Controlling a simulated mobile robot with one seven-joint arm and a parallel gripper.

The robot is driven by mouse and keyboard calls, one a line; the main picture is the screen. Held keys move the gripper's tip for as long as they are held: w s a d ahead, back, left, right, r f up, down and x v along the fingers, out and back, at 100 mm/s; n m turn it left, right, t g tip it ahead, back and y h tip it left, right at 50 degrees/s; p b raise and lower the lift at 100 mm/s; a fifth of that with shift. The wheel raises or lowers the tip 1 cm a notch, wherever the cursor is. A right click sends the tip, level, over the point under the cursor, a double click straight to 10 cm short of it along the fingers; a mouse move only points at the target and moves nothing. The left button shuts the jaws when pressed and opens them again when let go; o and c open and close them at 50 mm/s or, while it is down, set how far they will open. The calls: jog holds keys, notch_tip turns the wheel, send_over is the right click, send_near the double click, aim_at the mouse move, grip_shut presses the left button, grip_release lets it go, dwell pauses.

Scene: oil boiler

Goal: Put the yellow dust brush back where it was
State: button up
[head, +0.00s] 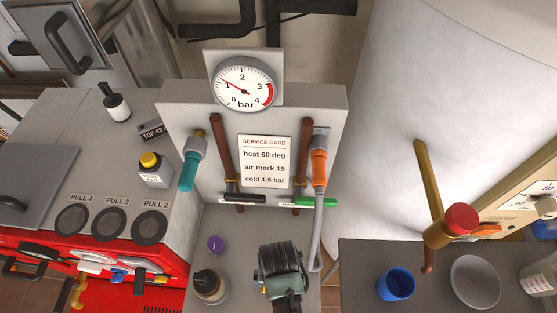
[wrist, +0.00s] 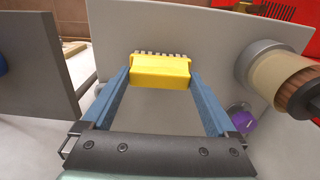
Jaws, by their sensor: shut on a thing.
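The yellow dust brush (wrist: 160,72) is between the tips of my gripper (wrist: 160,78) in the wrist view, with a row of grey bristles along its far side. The blue fingers are shut on its two ends. A pale grey panel lies beyond the brush; I cannot tell whether the brush touches it. In the head view my gripper is low at the centre, over the grey surface below the service card, and my wrist hides its fingertips and most of the brush.
A jar with a dark lid (head: 210,287) and a purple knob-like item (head: 215,244) stand left of my gripper. A grey hose (head: 318,225) hangs close on its right. A blue cup (head: 396,284) and grey plate (head: 475,281) sit on the right-hand table.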

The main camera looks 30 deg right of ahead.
jog(key=o, duration=1.1)
jog(key=shift+f, duration=0.1)
notch_tip(320, 180, up, 12)
jog(key=shift+r+p, duration=0.15)
jog(key=shift+p, duration=0.45)
